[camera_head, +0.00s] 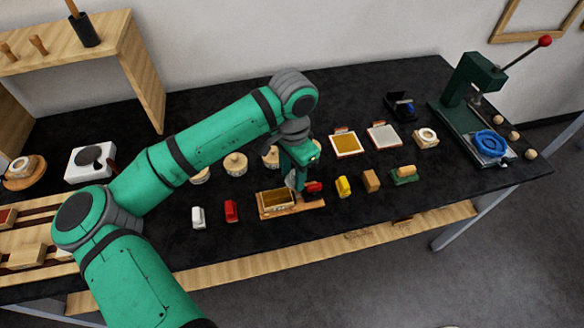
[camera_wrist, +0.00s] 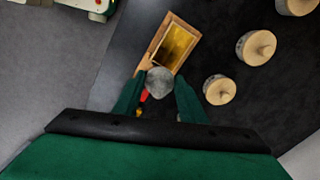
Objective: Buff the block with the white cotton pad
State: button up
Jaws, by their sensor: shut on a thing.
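The block (camera_head: 279,196) has a golden top and lies in a wooden holder (camera_head: 297,208) near the front of the black table. In the wrist view the golden block (camera_wrist: 177,43) sits just beyond my fingertips. My gripper (camera_head: 300,182) points down at the block's right end. In the wrist view my gripper (camera_wrist: 159,90) is shut on a round, pale grey pad (camera_wrist: 160,79), which overlaps the near end of the holder. I cannot tell whether the pad is the white cotton one or whether it touches the block. In the head view the pad is mostly hidden.
A white piece (camera_head: 198,217) and a red piece (camera_head: 231,211) stand left of the holder. Another red piece (camera_head: 313,187), a yellow piece (camera_head: 343,186) and a brown block (camera_head: 370,181) stand right. Lidded round pots (camera_head: 236,164) stand behind. A green press (camera_head: 474,90) is far right.

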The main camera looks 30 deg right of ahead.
jog(key=shift+d+r, duration=0.1)
jog(key=shift+r, duration=1.05)
